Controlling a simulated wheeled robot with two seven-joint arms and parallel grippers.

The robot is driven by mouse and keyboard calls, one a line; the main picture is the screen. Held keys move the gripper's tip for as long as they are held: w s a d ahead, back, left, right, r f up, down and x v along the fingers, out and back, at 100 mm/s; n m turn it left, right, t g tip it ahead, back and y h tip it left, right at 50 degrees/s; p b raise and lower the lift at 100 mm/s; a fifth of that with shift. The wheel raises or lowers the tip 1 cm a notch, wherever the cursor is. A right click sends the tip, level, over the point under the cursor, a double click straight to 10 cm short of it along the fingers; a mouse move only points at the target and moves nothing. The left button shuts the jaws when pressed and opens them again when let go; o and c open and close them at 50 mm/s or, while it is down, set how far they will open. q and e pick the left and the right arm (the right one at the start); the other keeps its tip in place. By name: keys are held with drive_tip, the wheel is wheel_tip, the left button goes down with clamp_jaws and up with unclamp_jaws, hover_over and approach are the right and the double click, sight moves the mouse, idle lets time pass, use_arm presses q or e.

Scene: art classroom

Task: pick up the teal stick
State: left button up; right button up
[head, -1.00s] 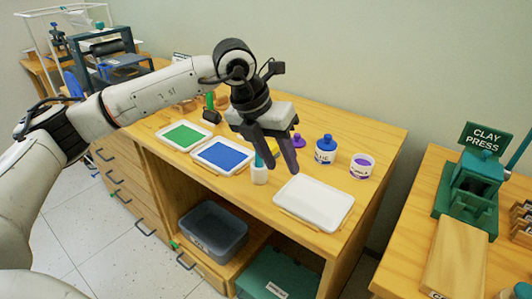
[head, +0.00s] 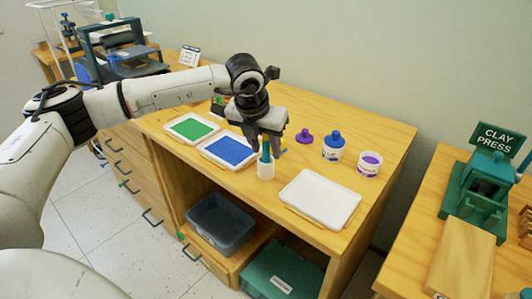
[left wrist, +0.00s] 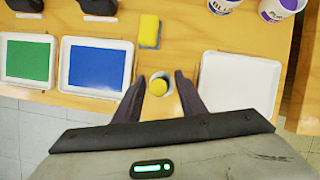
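The teal stick (head: 265,153) stands upright in a small white cup (head: 265,171) near the front of the wooden cabinet top. My left gripper (head: 272,152) points down over the cup, open, with its fingers partly hidden in the head view. In the left wrist view, the open fingers (left wrist: 159,79) lie on either side of the cup's opening. A round yellow shape (left wrist: 158,87) shows inside that opening; I cannot tell whether it is the stick's end. No contact with the stick is visible. My right gripper is not in view.
A blue tray (head: 229,150) and a green tray (head: 191,128) lie left of the cup; a white tray (head: 320,199) lies right. A yellow sponge (left wrist: 149,30) lies behind it. A blue-capped jar (head: 333,147), purple lid (head: 304,136) and purple paint pot (head: 369,164) stand farther right.

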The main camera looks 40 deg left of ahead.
use_arm(q)
drive_tip(key=shift+w+f, duration=0.1)
drive_tip(key=shift+f, duration=0.2)
clamp_jaws()
